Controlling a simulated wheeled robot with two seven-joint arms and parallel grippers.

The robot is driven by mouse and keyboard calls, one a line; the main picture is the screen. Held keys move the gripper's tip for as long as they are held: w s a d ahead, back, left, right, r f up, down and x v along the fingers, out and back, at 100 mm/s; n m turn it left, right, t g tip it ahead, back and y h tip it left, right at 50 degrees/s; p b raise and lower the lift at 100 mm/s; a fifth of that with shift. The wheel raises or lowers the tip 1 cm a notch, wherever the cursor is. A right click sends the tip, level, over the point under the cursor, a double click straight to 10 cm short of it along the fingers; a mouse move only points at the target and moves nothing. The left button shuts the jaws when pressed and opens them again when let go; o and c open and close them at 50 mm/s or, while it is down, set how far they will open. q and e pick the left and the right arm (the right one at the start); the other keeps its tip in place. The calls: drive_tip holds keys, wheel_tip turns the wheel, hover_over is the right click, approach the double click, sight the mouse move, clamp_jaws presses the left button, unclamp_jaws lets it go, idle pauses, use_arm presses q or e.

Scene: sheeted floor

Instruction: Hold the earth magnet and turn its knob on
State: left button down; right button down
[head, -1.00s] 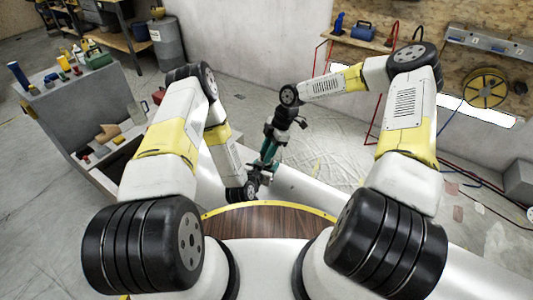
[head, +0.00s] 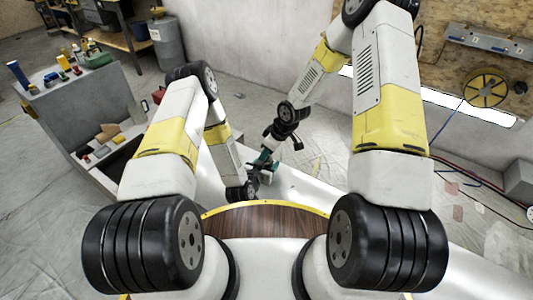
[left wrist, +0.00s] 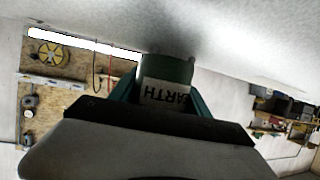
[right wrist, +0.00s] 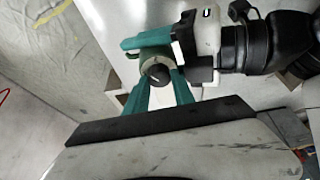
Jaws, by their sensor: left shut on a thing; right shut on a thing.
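The earth magnet is a green cylinder (left wrist: 170,70) with a white label reading EARTH, upside down in the left wrist view. My left gripper (left wrist: 163,92) is shut on it, one teal finger on each side. In the right wrist view the magnet's green body (right wrist: 152,62) shows its round dark knob (right wrist: 158,76) facing the camera. My right gripper (right wrist: 160,84) is shut on the knob, its teal fingers on either side.
A grey workbench (head: 50,98) with tools and bottles stands at the left. Sheeted floor around the hands looks clear.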

drive_tip(key=m+t+h, duration=0.1)
drive_tip(key=m, duration=0.2)
drive_tip(key=shift+s+a+m, duration=0.1)
drive_tip(key=shift+a+m, duration=0.05)
drive_tip(key=shift+m, duration=0.15)
use_arm(q)
drive_tip(key=shift+d, duration=0.1)
use_arm(e)
drive_tip(key=shift+m+t+h, duration=0.4)
drive_tip(key=shift+m+h, duration=0.2)
drive_tip(key=shift+m, duration=1.1)
drive_tip(key=c, duration=1.3)
unclamp_jaws()
drive_tip(key=shift+c, duration=0.2)
drive_tip(key=v, duration=1.2)
